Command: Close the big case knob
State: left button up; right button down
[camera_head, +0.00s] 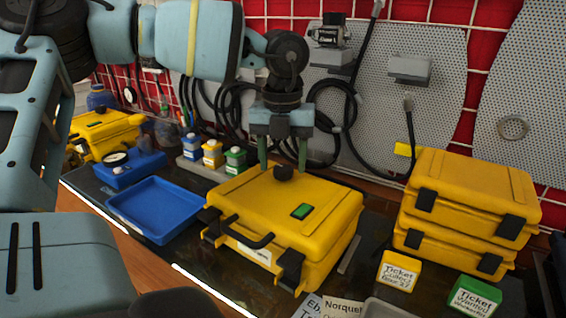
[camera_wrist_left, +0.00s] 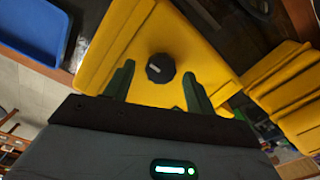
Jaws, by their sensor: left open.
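The big yellow case (camera_head: 285,215) lies shut on the dark bench top, with its handle and latches facing me. Its black knob (camera_head: 283,173) sits on the lid towards the back, and a green rectangle (camera_head: 301,211) lies nearer the front. My left gripper (camera_head: 283,166) points down over the lid, with its green fingers apart on either side of the knob. In the left wrist view the knob (camera_wrist_left: 160,68) shows a light mark on top and lies ahead between the open fingertips (camera_wrist_left: 158,75), not clasped. My right gripper is not in view.
A blue tray (camera_head: 158,208) is left of the case, with small bottles (camera_head: 212,152) behind. Two stacked yellow cases (camera_head: 468,200) stand at right. Yellow (camera_head: 398,271) and green (camera_head: 472,297) ticket boxes are at front right. Cables hang on the back wall.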

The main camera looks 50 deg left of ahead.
pick_arm(q)
jog(key=shift+f, duration=0.55)
jog(key=c, duration=1)
